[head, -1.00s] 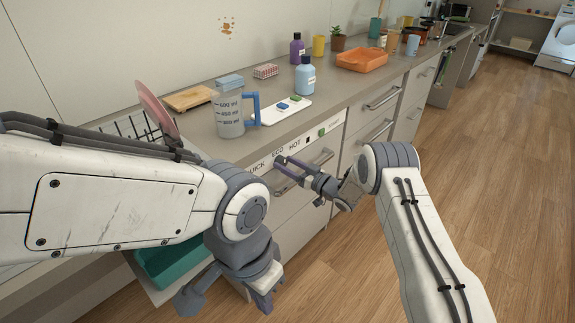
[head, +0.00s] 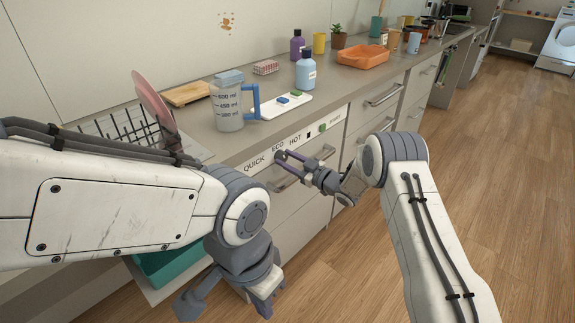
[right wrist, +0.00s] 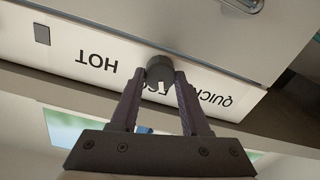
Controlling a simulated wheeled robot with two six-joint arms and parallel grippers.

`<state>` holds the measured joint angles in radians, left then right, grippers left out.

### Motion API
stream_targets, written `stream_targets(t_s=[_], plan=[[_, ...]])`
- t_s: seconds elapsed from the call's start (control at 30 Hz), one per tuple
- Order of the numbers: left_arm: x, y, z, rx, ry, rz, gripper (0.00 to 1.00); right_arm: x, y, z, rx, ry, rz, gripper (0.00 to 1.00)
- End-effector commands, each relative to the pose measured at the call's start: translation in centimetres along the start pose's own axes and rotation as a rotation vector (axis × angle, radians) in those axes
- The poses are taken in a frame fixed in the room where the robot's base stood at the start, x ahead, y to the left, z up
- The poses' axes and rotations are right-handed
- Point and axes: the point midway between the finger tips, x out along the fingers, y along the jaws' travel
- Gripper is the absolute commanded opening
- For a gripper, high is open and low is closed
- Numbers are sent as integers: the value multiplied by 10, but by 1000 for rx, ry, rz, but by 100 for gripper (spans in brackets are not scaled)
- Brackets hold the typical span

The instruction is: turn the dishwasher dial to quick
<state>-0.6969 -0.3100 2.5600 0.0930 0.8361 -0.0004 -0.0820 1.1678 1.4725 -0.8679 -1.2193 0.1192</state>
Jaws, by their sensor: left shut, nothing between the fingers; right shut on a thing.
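The dishwasher's white control strip (head: 302,139) shows the words QUICK, ECO and HOT, a black square and a green button (head: 323,128) by START. The round dark dial (right wrist: 159,68) sits below ECO. My right gripper (head: 282,156) has its two fingers on either side of the dial and is shut on it; this shows in the right wrist view too (right wrist: 160,78). A pale mark shows on the dial's ECO side, but its exact pointing is hard to read. My left gripper (head: 262,302) is low in front of the cabinets, shut and empty, away from the dial.
A measuring jug (head: 229,108), a white tray (head: 268,110) with small blocks, and a blue bottle (head: 305,70) stand on the counter above. A handle (head: 300,175) lies just below the strip. A teal bin (head: 168,267) is at lower left. The floor at right is clear.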

Motion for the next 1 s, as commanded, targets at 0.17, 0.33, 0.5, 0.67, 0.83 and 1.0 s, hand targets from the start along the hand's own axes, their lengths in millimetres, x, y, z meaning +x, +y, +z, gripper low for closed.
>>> stream_targets(t_s=[0.17,0.33,0.5,0.67,0.83,1.0], plan=[[20,-1,1,0,0,0,0,0,-2,4,-154,-3,-1,0],[32,-2,2,0,0,0,0,0,-2,3,-278,-5,-1,0],[40,-3,2,0,0,0,0,0,-3,2,-370,-9,-1,0],[45,-3,2,0,0,0,0,0,-2,1,-426,-10,-1,0],[47,-3,2,0,0,0,0,0,-3,0,-454,-11,-1,0],[47,-3,2,0,0,0,0,0,-3,0,-460,-12,-2,0]])
